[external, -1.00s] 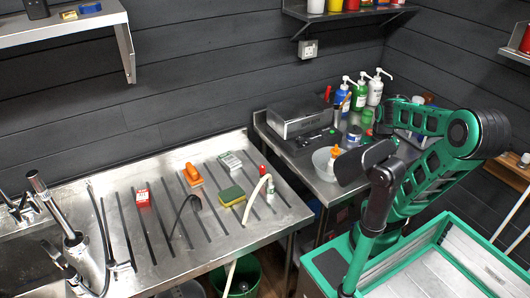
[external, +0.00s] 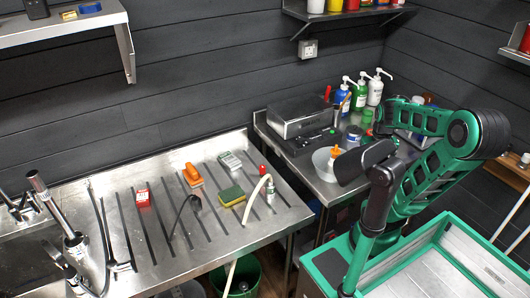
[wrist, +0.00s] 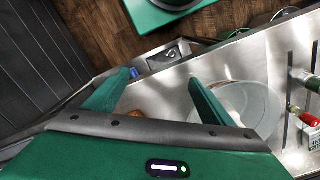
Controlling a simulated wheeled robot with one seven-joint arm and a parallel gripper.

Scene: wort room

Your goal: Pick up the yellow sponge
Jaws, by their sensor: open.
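The yellow sponge (external: 232,196), with a green top, lies flat on the grooved steel drainboard (external: 150,262) in the external view. An orange-handled item (external: 193,175) lies to its left and a pale curved hose (external: 254,198) rises to its right. My gripper (wrist: 162,78) shows in the wrist view as two green fingers, spread apart with nothing between them. In the external view its fingers cannot be made out clearly; my arm is at the right, well away from the sponge. I cannot make out the sponge in the wrist view.
A tap (external: 62,215) stands at the left. A white bowl (external: 323,165) and several bottles stand on the right counter. A shelf (external: 75,27) overhangs the upper left.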

